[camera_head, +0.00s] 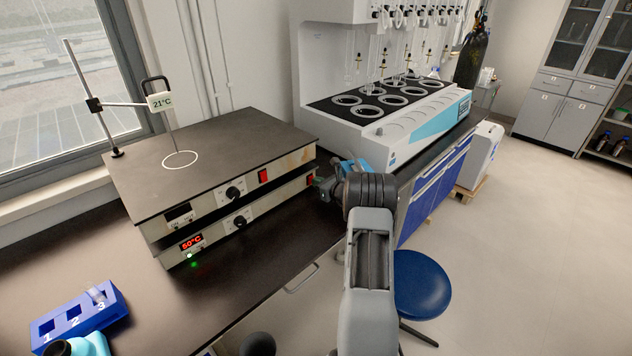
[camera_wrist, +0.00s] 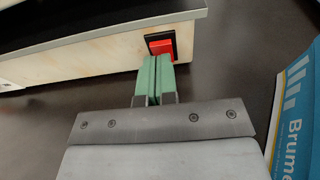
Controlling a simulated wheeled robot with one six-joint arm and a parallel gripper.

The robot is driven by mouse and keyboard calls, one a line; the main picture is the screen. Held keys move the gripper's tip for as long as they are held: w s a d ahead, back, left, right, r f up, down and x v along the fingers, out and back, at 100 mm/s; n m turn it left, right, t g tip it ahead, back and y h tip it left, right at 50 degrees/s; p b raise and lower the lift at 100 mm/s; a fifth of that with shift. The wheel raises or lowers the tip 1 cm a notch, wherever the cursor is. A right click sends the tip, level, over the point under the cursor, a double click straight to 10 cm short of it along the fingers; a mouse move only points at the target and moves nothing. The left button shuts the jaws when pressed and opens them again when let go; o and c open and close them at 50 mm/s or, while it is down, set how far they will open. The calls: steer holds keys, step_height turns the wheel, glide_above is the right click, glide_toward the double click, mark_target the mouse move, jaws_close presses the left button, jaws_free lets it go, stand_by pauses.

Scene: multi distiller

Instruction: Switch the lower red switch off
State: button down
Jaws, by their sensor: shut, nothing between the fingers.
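Two stacked hotplates stand on the black bench. The lower red switch (camera_head: 310,181) is at the right end of the lower hotplate's front (camera_head: 250,222), partly hidden by my gripper in the head view. In the wrist view, the red switch (camera_wrist: 161,47) sits in a black frame on the pale front panel (camera_wrist: 110,58). My gripper (camera_wrist: 157,58) is shut and empty, its green fingertips at the switch's lower edge. I cannot tell whether they touch it. The lower display (camera_head: 191,243) reads 50°C in red, with a green light below it. The upper red switch (camera_head: 263,176) is clear of my gripper.
A large white and blue distiller (camera_head: 385,110) stands right of the hotplates, close to my gripper. A stand with a 21°C sensor (camera_head: 160,101) rises over the upper plate. A blue numbered rack (camera_head: 75,318) is at lower left. A blue stool (camera_head: 420,285) stands in front.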

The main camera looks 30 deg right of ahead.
steer(key=shift+w+a, duration=0.1)
steer(key=shift+w, duration=0.3)
steer(key=shift+r, duration=0.1)
steer(key=shift+w+r+p, duration=0.15)
steer(key=shift+w+p, duration=0.05)
steer(key=shift+p, duration=0.15)
steer(key=shift+a+g, duration=0.1)
steer(key=shift+g, duration=0.2)
steer(key=shift+s, duration=0.35)
steer(key=r+b+v, duration=0.1)
steer(key=v, duration=1.2)
steer(key=shift+w+r, duration=0.2)
